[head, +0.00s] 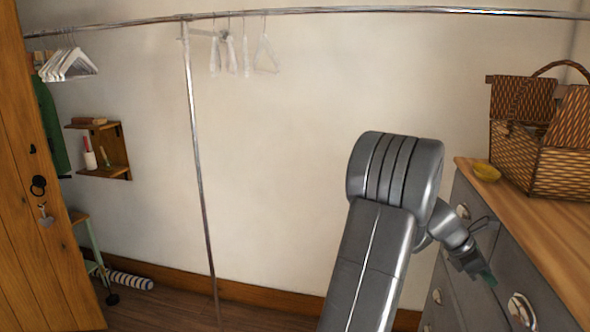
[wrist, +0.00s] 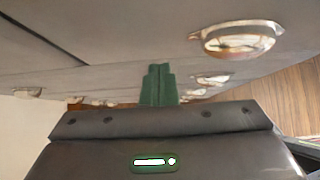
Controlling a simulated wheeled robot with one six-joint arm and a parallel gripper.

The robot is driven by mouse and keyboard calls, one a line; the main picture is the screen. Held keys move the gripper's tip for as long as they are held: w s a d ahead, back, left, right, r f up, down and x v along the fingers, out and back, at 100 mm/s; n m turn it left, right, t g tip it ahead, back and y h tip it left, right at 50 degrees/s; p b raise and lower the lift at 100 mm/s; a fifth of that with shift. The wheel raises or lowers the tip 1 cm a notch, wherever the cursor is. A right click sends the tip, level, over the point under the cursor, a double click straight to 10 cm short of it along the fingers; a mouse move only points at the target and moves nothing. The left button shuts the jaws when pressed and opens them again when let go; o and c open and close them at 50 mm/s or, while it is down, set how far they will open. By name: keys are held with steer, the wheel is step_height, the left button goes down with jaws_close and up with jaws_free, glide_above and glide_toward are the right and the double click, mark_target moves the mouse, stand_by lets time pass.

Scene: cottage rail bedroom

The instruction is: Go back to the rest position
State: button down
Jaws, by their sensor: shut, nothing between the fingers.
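My gripper (head: 488,277) is in front of the grey chest of drawers (head: 505,268) at the right of the head view, low and close to its drawer fronts. In the wrist view its two green fingers (wrist: 158,84) are together with nothing between them. Grey drawer fronts with metal cup handles (wrist: 240,38) fill the upper part of that view. I cannot tell whether the fingers touch the front. My arm rises in the middle right of the head view and bends down toward the chest.
A wicker basket (head: 545,150) and a small yellow dish (head: 486,171) stand on the wooden top (head: 545,225). A metal rail (head: 330,10) with hangers crosses above, held by a thin upright pole (head: 197,160). A wooden door (head: 38,220) is at left. The wall behind my arm is bare.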

steer(key=shift+s+d, duration=0.15)
steer(key=shift+d, duration=0.6)
steer(key=shift+s+d, duration=0.15)
steer(key=shift+d, duration=0.55)
steer(key=shift+a+r, duration=0.1)
steer(key=shift+r, duration=0.05)
